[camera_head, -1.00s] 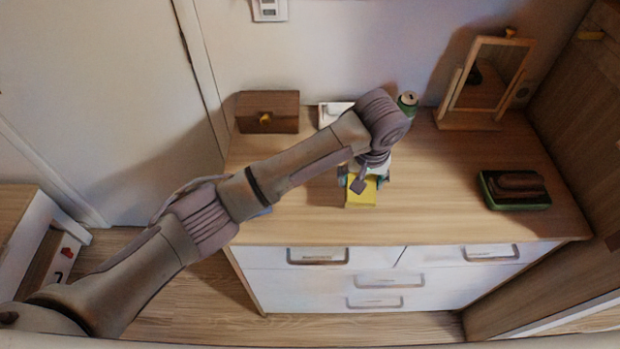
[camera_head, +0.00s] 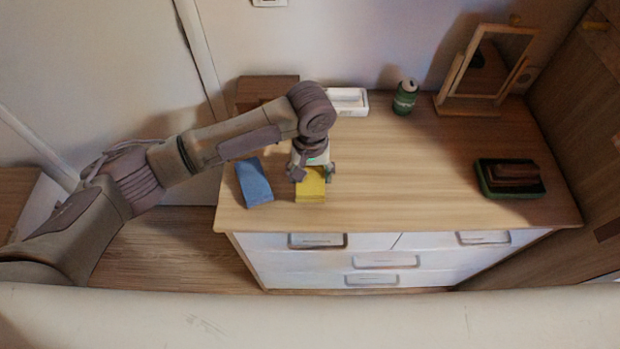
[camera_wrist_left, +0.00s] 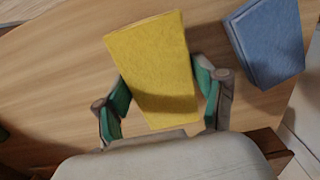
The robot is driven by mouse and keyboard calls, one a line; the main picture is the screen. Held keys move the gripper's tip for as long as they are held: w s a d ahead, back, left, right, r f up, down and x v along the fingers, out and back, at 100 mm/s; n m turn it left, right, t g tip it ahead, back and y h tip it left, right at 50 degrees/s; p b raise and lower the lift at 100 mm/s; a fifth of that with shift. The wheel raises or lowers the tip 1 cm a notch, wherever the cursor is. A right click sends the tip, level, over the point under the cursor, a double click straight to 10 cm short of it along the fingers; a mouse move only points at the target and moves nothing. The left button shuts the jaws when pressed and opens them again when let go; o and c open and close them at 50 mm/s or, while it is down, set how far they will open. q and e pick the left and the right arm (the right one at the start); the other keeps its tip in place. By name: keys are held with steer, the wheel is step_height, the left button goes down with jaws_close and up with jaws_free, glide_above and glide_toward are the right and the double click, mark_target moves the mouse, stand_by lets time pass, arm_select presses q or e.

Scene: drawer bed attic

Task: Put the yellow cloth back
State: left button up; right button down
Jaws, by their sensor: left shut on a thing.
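The yellow cloth (camera_head: 312,190) is a folded block near the front left of the dresser top. My left gripper (camera_head: 312,174) comes down over it and is shut on it. In the left wrist view the yellow cloth (camera_wrist_left: 155,70) sits between the two green-padded fingers (camera_wrist_left: 160,100), one on each side. Whether the cloth touches the dresser top is hard to tell. A folded blue cloth (camera_head: 254,182) lies just left of it in the head view and also shows at the upper right of the wrist view (camera_wrist_left: 265,42). My right gripper is not in view.
On the dresser top (camera_head: 420,180) stand a wooden box (camera_head: 255,90) partly behind my arm, a white tray (camera_head: 348,103), a green can (camera_head: 405,97), a mirror (camera_head: 490,70) and a dark green tray with brown items (camera_head: 484,184). The middle is clear.

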mark_target(310, 183)
arm_select(q)
step_height(310, 183, down, 3)
steer(key=shift+f+p, duration=0.2)
steer(key=shift+p, duration=0.2)
steer(key=shift+f, duration=0.35)
steer(key=o, duration=1)
step_height(310, 183, up, 12)
steer(key=shift+r+b, duration=0.1)
steer(key=shift+b, duration=0.6)
